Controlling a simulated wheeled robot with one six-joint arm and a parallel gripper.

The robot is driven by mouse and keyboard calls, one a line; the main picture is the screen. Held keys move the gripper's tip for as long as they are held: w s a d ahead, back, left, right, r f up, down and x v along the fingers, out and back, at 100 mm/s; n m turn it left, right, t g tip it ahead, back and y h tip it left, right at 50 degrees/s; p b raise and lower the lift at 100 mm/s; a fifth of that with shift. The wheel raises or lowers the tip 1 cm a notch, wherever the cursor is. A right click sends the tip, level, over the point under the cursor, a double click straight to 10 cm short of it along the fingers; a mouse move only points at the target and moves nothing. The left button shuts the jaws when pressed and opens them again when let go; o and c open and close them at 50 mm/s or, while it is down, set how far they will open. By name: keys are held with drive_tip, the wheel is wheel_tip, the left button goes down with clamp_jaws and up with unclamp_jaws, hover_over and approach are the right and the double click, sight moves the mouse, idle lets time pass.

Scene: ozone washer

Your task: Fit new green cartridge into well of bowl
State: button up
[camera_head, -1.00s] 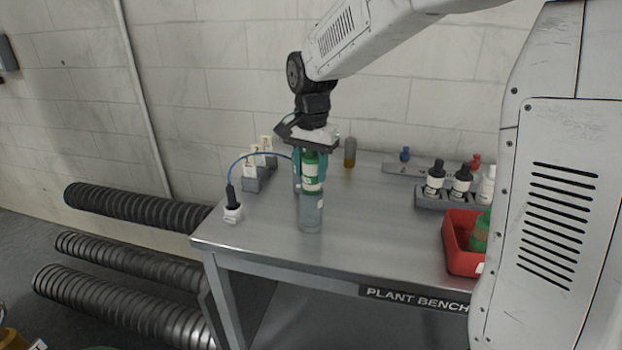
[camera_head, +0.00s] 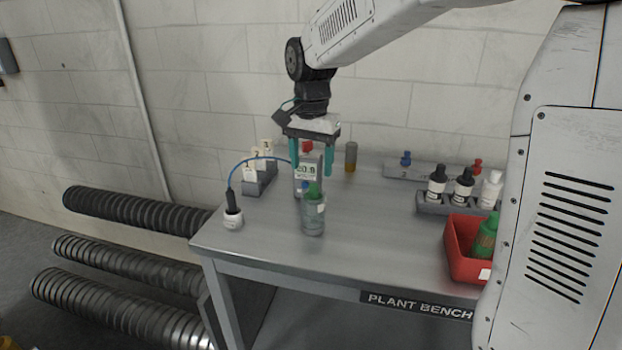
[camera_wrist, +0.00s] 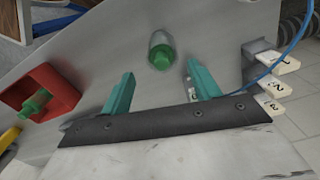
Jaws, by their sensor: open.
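A green cartridge (camera_head: 313,190) stands upright in the clear bowl (camera_head: 312,222) on the bench, its green top showing above the rim. In the wrist view the green cartridge (camera_wrist: 161,57) sits inside the clear bowl (camera_wrist: 160,38). My gripper (camera_head: 310,170) is open and empty, above and apart from the cartridge, with its teal fingers pointing down. The fingers also show in the wrist view (camera_wrist: 160,85), spread apart with nothing between them. How deep the cartridge sits cannot be told. Another green cartridge (camera_head: 486,236) lies tilted in the red bin (camera_head: 456,262).
A meter with a display (camera_head: 306,172) stands behind the bowl. A probe in a white cup (camera_head: 233,219) with a blue cable is at left, near numbered white tags (camera_head: 250,174). A rack of bottles (camera_head: 433,206) is at right. The bench front is clear.

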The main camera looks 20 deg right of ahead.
wheel_tip(320, 180, up, 6)
drive_tip(key=s+d+n, duration=0.2)
drive_tip(key=s+n, duration=0.2)
drive_tip(key=s, duration=1)
drive_tip(key=s+f+n, duration=0.2)
drive_tip(key=s+f, duration=0.1)
drive_tip(key=s, duration=0.5)
drive_tip(key=s+d+f+n+t, duration=0.1)
drive_tip(key=s+f+n, duration=0.2)
drive_tip(key=s, duration=0.5)
